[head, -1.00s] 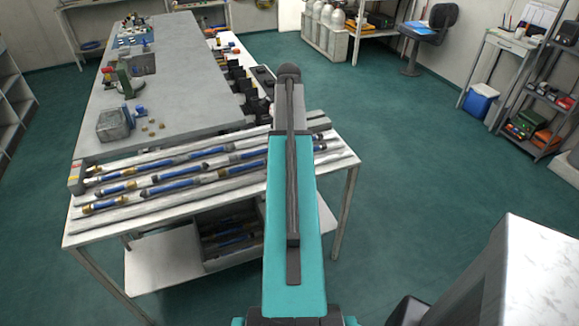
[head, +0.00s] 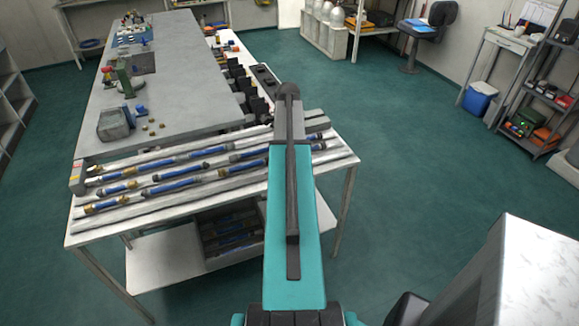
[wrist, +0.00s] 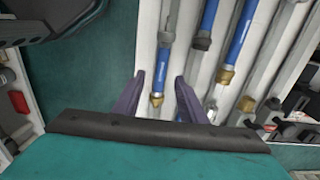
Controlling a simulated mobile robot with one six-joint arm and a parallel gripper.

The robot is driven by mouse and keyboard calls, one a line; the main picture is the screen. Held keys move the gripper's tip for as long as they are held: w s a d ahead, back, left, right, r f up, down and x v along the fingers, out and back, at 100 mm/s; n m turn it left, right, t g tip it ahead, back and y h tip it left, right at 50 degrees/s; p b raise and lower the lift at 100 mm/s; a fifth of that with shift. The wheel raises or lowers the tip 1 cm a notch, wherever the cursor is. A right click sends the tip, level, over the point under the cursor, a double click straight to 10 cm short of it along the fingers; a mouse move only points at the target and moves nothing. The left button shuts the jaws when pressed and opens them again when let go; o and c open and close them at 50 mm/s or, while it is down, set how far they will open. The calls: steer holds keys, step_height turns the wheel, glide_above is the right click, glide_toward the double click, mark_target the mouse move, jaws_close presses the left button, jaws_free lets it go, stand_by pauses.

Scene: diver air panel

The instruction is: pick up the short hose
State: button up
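Several blue hoses with dark sleeves and brass or dark ends lie in the slots of a pale rack; one is at the front left (head: 103,205) in the head view. I cannot tell for certain which is the short hose. In the wrist view my gripper (wrist: 159,97) is open, its two purple fingers apart. A blue hose (wrist: 162,62) with a brass end (wrist: 157,99) shows between the fingertips, and I see no contact. A longer blue hose (wrist: 239,42) lies to its right. In the head view my arm hides the gripper and part of the rack.
The rack sits on a white table (head: 90,235) beside a grey panel (head: 180,80) with fittings. A bin (head: 232,240) with more hoses stands on the lower shelf. A pale block (head: 535,275) is at lower right. Green floor is open to the right.

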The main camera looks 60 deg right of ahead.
steer(key=shift+f, duration=0.15)
steer(key=shift+d+f+p, duration=0.1)
steer(key=shift+f+p, duration=1.1)
steer(key=shift+f, duration=1.2)
jaws_close()
